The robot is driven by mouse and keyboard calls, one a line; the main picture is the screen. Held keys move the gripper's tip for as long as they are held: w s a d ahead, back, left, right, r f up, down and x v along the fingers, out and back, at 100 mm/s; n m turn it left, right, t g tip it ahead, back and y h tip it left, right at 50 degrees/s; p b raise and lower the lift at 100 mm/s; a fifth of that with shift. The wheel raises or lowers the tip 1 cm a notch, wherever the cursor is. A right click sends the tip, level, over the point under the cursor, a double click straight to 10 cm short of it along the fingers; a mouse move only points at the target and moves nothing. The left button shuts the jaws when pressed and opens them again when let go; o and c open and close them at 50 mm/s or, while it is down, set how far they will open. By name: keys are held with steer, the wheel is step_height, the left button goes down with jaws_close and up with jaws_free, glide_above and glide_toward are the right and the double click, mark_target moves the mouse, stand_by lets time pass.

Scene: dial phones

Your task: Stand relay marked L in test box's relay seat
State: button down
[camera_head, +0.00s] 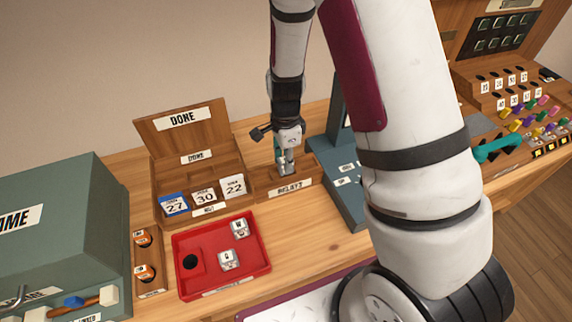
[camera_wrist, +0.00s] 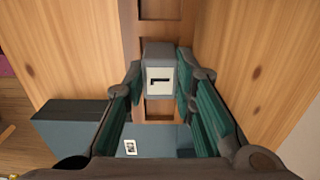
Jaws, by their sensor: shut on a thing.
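The relay marked L (camera_wrist: 160,68) is a small grey block with a white face and a black L, which looks turned on its side in the wrist view. My gripper (camera_wrist: 158,88) is shut on it, one green-padded finger on each side. In the head view my gripper (camera_head: 286,163) points down at the wooden relay rack (camera_head: 291,190) labelled RELAYS. Square seats of the rack show around the relay in the wrist view; I cannot tell if its foot is still in one. A grey-green unit (camera_head: 347,198) with small white labels stands right of the rack; its relay seat cannot be made out.
A red tray (camera_head: 262,268) holds two relays and a round black hole. A wooden DONE box (camera_head: 150,172) with numbered cards stands behind it. A large grey-green box (camera_head: 60,215) is at left. A switchboard with coloured plugs (camera_head: 530,115) is at right.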

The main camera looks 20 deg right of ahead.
steer(key=shift+r+p, duration=1.35)
steer(key=shift+r, duration=1.55)
